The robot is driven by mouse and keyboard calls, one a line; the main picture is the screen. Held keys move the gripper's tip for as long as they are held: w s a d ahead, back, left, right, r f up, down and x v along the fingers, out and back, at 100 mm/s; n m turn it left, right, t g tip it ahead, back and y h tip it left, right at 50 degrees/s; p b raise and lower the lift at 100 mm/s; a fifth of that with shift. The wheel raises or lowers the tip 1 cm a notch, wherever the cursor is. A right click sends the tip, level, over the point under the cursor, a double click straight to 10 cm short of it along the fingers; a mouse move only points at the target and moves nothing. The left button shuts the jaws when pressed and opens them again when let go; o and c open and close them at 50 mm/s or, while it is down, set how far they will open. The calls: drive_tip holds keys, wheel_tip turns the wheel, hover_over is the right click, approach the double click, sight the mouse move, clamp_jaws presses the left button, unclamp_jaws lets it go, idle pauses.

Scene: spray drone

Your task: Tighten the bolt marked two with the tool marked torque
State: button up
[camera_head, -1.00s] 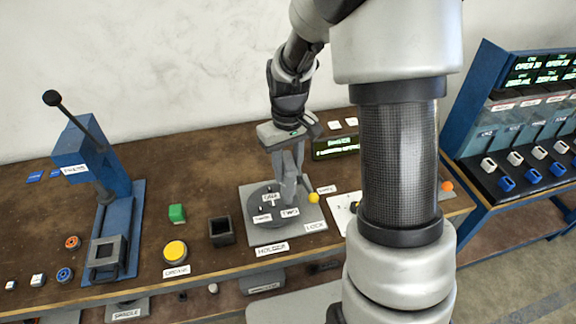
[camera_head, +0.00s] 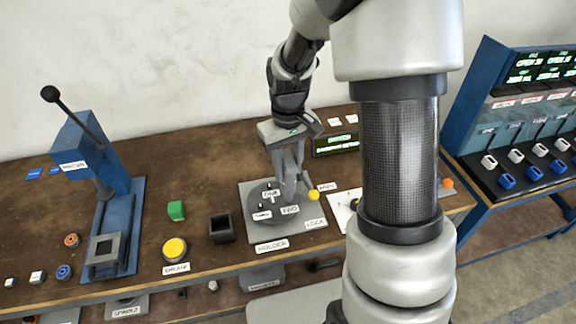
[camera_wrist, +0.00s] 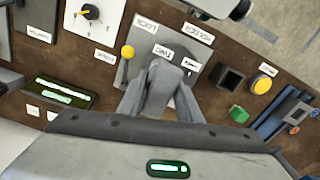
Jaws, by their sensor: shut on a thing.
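My gripper (camera_head: 289,180) is over the round grey holder (camera_head: 256,206) on its light plate in the head view. In the wrist view my gripper (camera_wrist: 160,100) is shut on a grey tool (camera_wrist: 160,82), which points down at the holder. No marking shows on the tool. The label reading TWO (camera_head: 290,210) is just in front of the tool's lower end; it also shows in the wrist view (camera_wrist: 163,51). The bolt at that label is hidden by the tool and fingers, so I cannot tell whether they touch. Small dark posts stand by the other labels.
A yellow-knobbed lever (camera_head: 313,195) stands close to my gripper's right, by the LOCK label. A dark display box (camera_head: 335,144) is behind. A black open box (camera_head: 221,229), yellow button (camera_head: 174,249), green block (camera_head: 176,210) and blue press (camera_head: 85,150) are left.

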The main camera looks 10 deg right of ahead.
sight(288, 158)
drive_tip(key=shift+f+b, duration=1.05)
drive_tip(key=shift+f, duration=0.25)
idle(2.7)
drive_tip(key=shift+r, duration=0.2)
idle(0.5)
drive_tip(key=shift+r+p, duration=2.6)
drive_tip(key=shift+r, duration=0.9)
